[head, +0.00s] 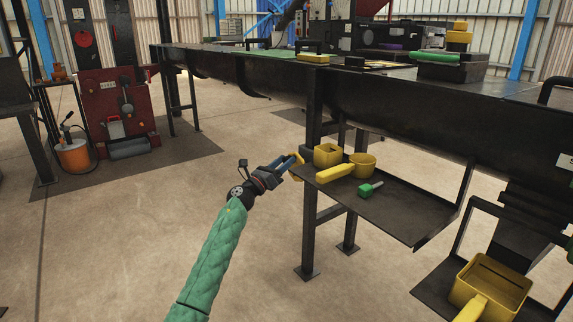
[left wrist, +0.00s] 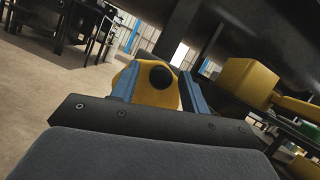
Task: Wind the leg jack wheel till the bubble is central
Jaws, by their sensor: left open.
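A yellow rounded wheel with a black hub, apparently the leg jack wheel (head: 298,169), is by the bench leg at the tray's left corner. In the left wrist view the wheel (left wrist: 147,95) is between the two blue fingers. My left gripper (head: 289,160) is open, its fingers on either side of the wheel. I cannot tell if they touch it. Most of the wheel is hidden behind the gripper in the head view. I cannot make out a bubble in either view. My right gripper is not in view.
A dark tray (head: 415,222) beside the wheel holds a yellow block (head: 327,155), a yellow scoop (head: 362,165) and a green-handled tool (head: 366,190). The long dark bench (head: 400,110) hangs over it. A yellow box (head: 492,285) is at lower right.

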